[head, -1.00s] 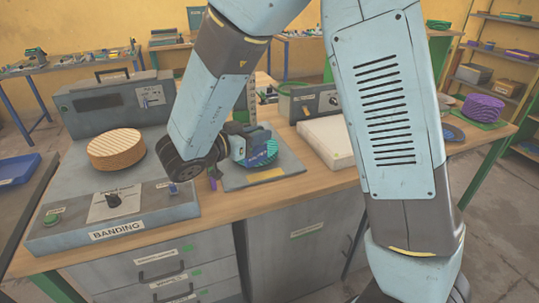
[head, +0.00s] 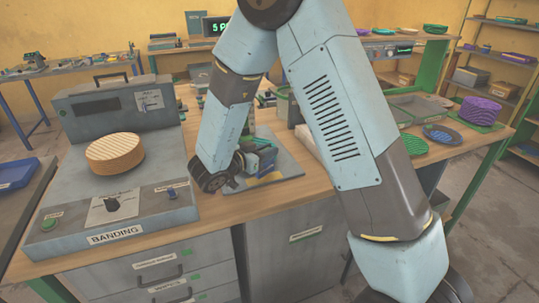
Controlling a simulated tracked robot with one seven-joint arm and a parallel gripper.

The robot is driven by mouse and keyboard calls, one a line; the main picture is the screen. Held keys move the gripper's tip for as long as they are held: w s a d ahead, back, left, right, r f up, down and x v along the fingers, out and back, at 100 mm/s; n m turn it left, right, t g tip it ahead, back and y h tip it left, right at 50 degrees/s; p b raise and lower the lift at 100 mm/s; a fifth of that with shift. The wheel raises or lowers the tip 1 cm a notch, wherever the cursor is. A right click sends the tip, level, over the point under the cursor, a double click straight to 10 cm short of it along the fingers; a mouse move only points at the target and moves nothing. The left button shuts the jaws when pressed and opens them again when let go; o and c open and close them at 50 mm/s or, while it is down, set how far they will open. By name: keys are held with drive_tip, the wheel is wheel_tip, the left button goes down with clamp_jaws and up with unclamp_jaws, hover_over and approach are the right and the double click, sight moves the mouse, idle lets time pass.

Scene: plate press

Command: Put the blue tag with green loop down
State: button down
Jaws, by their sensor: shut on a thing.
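My gripper (head: 264,161) is at the far end of my arm, low over a grey square pad (head: 290,171) on the wooden bench. The wrist hides much of it. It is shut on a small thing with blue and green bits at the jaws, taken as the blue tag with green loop. Its outline is too small and too covered to make out, and I cannot tell whether it touches the pad.
The banding machine (head: 118,225) with a ribbed tan disc stack (head: 115,153) stands left of my gripper. A blue tray (head: 18,172) lies at the far left. Green discs (head: 412,146), a dark plate (head: 443,134) and a purple stack (head: 480,110) are at the right.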

drive_tip(key=shift+f, duration=0.65)
drive_tip(key=shift+f, duration=0.15)
drive_tip(key=c, duration=1)
unclamp_jaws()
drive_tip(key=v, duration=0.7)
drive_tip(key=shift+s+a, duration=0.15)
